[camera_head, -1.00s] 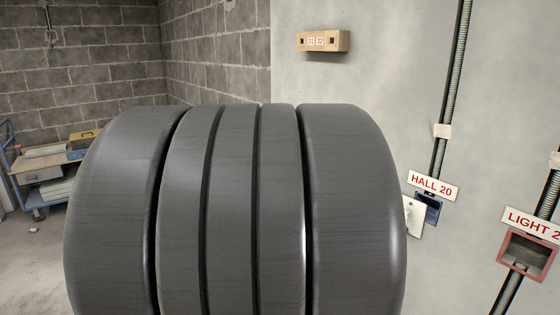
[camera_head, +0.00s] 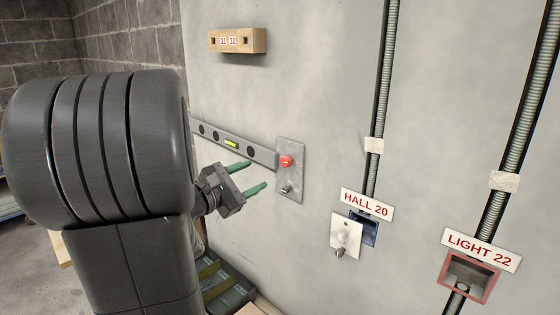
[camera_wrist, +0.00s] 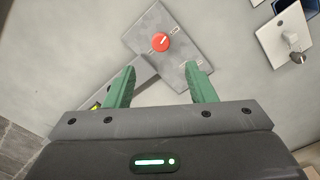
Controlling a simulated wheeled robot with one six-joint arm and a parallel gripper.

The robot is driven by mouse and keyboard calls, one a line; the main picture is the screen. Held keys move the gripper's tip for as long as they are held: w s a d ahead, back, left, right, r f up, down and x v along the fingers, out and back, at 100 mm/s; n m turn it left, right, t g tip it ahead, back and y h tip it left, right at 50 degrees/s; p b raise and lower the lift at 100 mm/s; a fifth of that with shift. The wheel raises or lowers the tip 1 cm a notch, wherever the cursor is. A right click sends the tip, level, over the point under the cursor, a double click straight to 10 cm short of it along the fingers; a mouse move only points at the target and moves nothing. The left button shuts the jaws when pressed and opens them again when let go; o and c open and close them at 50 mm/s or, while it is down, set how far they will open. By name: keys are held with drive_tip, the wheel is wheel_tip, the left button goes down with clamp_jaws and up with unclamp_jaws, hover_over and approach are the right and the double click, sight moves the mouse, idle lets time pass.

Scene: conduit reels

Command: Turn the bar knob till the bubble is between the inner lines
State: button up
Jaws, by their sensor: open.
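A red bar knob (camera_head: 286,161) sits on a grey metal plate (camera_head: 291,184) on the wall. A grey level bar (camera_head: 262,156) with a yellow-green vial (camera_head: 231,143) runs left from the plate, tilted down to the right. The bubble and inner lines are too small to make out. My gripper (camera_head: 258,178), with green fingers, is open and empty, left of the plate and a little below the knob in the head view. In the wrist view the knob (camera_wrist: 161,42) shows beyond my open fingers (camera_wrist: 160,80), apart from them; the vial is mostly hidden behind a finger.
A wooden block marked 31 32 (camera_head: 237,41) is fixed above the bar. Right of the plate are the HALL 20 sign (camera_head: 367,204) with a blue box and white cover plate (camera_head: 346,235), the LIGHT 22 sign (camera_head: 482,249) with a red-framed box, and conduits.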

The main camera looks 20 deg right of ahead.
sight(284, 162)
drive_tip(key=p+x, duration=0.2)
drive_tip(key=x, duration=0.9)
drive_tip(key=shift+w+d+p, duration=0.1)
drive_tip(key=shift+d+p, duration=0.15)
drive_tip(key=shift+p, duration=0.1)
drive_tip(key=c, duration=1)
